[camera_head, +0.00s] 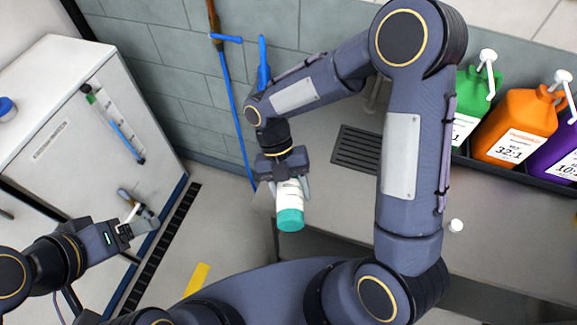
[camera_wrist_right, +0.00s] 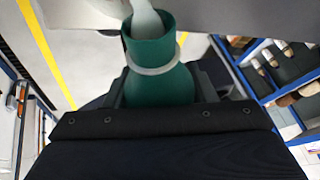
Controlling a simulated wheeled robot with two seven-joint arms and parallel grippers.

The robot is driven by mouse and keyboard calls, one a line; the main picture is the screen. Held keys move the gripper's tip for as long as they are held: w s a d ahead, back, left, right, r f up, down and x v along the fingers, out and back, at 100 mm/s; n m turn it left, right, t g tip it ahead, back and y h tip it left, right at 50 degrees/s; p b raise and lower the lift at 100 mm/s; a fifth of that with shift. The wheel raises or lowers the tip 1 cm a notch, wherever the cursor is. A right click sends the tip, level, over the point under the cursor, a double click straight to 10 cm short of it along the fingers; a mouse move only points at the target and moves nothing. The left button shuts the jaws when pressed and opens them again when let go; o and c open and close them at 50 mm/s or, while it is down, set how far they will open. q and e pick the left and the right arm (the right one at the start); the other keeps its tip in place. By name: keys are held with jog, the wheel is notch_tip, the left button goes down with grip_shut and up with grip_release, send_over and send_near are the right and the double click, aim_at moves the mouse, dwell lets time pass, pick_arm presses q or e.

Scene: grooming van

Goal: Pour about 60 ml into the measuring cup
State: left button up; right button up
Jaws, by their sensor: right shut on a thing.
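In the head view my right gripper (camera_head: 288,180) is shut on a white and teal bottle (camera_head: 290,218), its teal end pointing down the picture. In the right wrist view the bottle (camera_wrist_right: 160,85) is dark green with a pale ring round it. A whitish shape (camera_wrist_right: 146,18) shows at its far end; I cannot tell whether it is liquid or another thing. My left gripper (camera_head: 142,224) is at the left in front of the white cabinet, its fingers apart and nothing seen between them. I cannot make out a measuring cup for certain.
A grey counter (camera_head: 500,250) spans the right, with a drain grate (camera_head: 357,150) and a small white cap (camera_head: 456,226). Green (camera_head: 470,105), orange (camera_head: 517,125) and purple (camera_head: 562,155) pump jugs stand in a black tray. A white cabinet (camera_head: 60,130) stands left. A blue hose (camera_head: 233,110) hangs on the wall.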

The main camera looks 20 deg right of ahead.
notch_tip(320, 180, down, 3)
jog(key=t+b, duration=0.2)
jog(key=b, duration=0.3)
jog(key=shift+r, duration=0.1)
jog(key=shift+r+t+h, duration=0.25)
jog(key=shift+t+h, duration=0.05)
jog(key=shift+t, duration=0.1)
jog(key=shift+r, duration=0.25)
jog(key=shift+w+p, duration=0.1)
jog(key=shift+p, duration=0.2)
